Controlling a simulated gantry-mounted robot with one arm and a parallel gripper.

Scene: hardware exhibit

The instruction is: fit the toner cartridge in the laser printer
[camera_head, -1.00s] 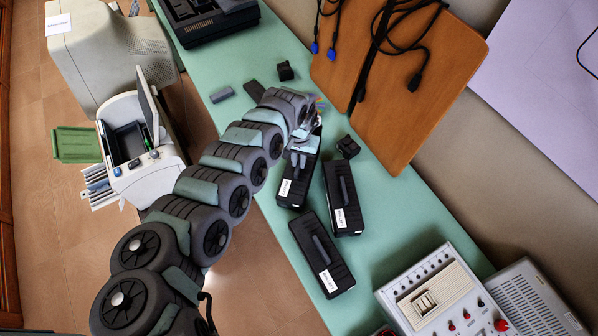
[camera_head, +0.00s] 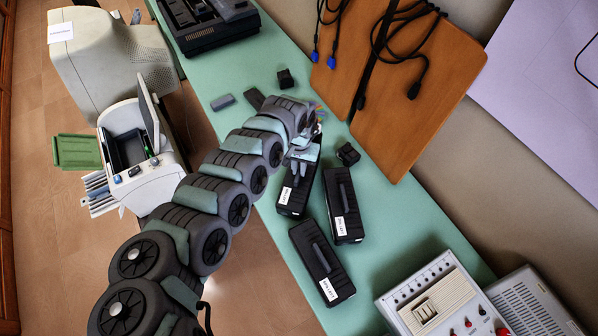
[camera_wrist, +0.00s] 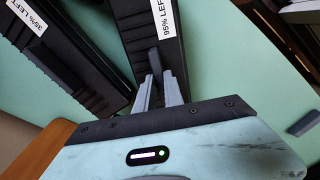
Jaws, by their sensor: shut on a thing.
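My gripper (camera_head: 303,158) is at the upper end of a black toner cartridge (camera_head: 296,196) on the green bench. In the wrist view its fingers (camera_wrist: 162,88) are shut on the raised grey handle of this cartridge (camera_wrist: 132,30), whose white label reads "95% LEFT". A second cartridge (camera_head: 345,212) lies just to its right, and a third (camera_head: 318,266) lies below them. The wrist view shows a neighbouring cartridge labelled "35% LEFT" (camera_wrist: 58,55). The pale laser printer (camera_head: 150,182) stands at the left with its lid up and its dark bay open.
Small black blocks (camera_head: 348,154) and a grey block (camera_head: 222,102) lie near my gripper. Brown boards (camera_head: 425,95) with cables are at the upper right, and a control-panel instrument (camera_head: 435,300) at the lower right. A beige monitor (camera_head: 110,55) stands behind the printer.

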